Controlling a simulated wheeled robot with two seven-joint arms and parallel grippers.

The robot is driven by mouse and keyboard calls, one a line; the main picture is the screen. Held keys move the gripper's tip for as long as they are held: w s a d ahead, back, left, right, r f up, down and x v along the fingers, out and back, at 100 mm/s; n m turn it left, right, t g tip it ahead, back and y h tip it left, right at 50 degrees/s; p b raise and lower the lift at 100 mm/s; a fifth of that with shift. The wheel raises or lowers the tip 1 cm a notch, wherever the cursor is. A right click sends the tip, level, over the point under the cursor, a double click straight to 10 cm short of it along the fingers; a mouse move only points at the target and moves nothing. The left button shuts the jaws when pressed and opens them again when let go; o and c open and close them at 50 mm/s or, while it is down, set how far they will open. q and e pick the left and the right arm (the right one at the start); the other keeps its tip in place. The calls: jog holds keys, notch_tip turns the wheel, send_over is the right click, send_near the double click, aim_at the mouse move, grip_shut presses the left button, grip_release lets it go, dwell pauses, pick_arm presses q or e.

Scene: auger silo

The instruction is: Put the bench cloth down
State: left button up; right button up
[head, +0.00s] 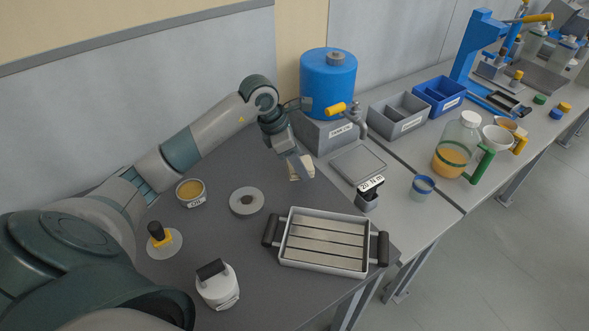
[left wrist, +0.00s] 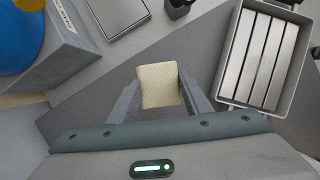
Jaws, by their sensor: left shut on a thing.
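The bench cloth is a small cream, finely striped pad. In the head view the cloth (head: 302,172) shows at the tip of my left gripper (head: 297,164), over the dark grey bench top (head: 260,280). In the left wrist view the cloth (left wrist: 158,84) sits between the two fingers of my left gripper (left wrist: 160,92), which is shut on it. The fingers hide part of the cloth in the head view. I cannot tell whether its underside touches the bench. My right gripper is in neither view.
A blue drum (head: 328,85) with a crank stands on a grey box (head: 325,138) behind the cloth. A slatted tray (head: 284,252) with dark handles lies in front. A flat plate (head: 358,165) is right.

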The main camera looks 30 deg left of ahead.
aim_at(295, 183)
pick_arm(q)
jog(key=shift+s+a+f, duration=0.1)
jog(key=shift+a+f, duration=0.35)
jog(key=shift+a, duration=0.35)
jog(key=shift+f+p, duration=1)
jog(key=shift+f, duration=1)
jog(key=shift+f, duration=0.2)
jog(key=o, duration=1.1)
